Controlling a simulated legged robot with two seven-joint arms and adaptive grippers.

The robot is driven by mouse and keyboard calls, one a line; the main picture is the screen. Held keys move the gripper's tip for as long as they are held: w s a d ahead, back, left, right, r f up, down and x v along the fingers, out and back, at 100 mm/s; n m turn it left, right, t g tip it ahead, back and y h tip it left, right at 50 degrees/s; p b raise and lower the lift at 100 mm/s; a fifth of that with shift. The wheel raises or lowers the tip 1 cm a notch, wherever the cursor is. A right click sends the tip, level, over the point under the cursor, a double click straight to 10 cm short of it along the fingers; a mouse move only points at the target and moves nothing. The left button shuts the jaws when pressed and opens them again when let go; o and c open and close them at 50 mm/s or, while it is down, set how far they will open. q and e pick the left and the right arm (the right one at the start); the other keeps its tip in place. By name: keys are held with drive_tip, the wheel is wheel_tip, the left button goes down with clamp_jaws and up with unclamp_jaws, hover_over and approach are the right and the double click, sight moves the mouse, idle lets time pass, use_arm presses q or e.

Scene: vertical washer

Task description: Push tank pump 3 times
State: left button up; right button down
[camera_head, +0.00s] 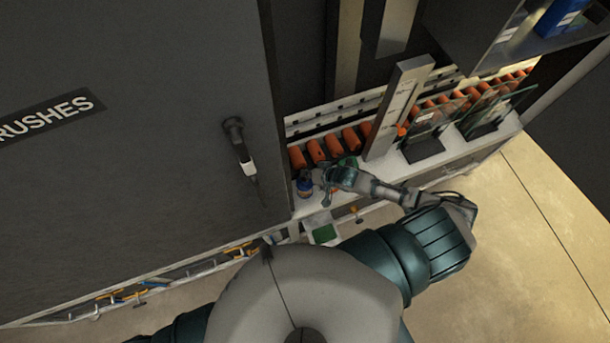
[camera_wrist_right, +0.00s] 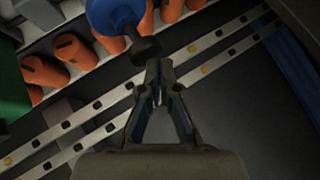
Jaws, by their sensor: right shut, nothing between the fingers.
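A small blue tank (camera_head: 305,187) stands on the narrow ledge beside the grey cabinet, partly hidden by my right gripper. In the right wrist view the tank (camera_wrist_right: 112,14) shows at the top, cut by the frame edge. Its black pump knob (camera_wrist_right: 146,50) sticks out towards my fingers. My right gripper (camera_head: 322,182) is at the tank's right side. In the wrist view the right gripper (camera_wrist_right: 157,68) is shut and empty, its tips right at the knob; I cannot tell whether they touch. My left gripper is out of view.
Orange rollers (camera_head: 350,139) line the ledge behind the gripper. A grey upright post (camera_head: 396,108) and glass panels (camera_head: 430,117) stand to the right. The dark cabinet door (camera_head: 130,130) with a black handle (camera_head: 238,147) fills the left. The floor (camera_head: 540,230) at right is clear.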

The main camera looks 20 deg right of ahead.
drive_tip(key=shift+f+b, duration=0.6)
drive_tip(key=shift+f, duration=0.55)
idle(0.6)
drive_tip(key=shift+r, duration=0.15)
drive_tip(key=shift+r+p, duration=1.55)
drive_tip(key=shift+p, duration=0.5)
wheel_tip(320, 180, up, 5)
drive_tip(key=p, duration=0.5)
drive_tip(key=shift+r+p, duration=0.1)
drive_tip(key=shift+p, duration=0.25)
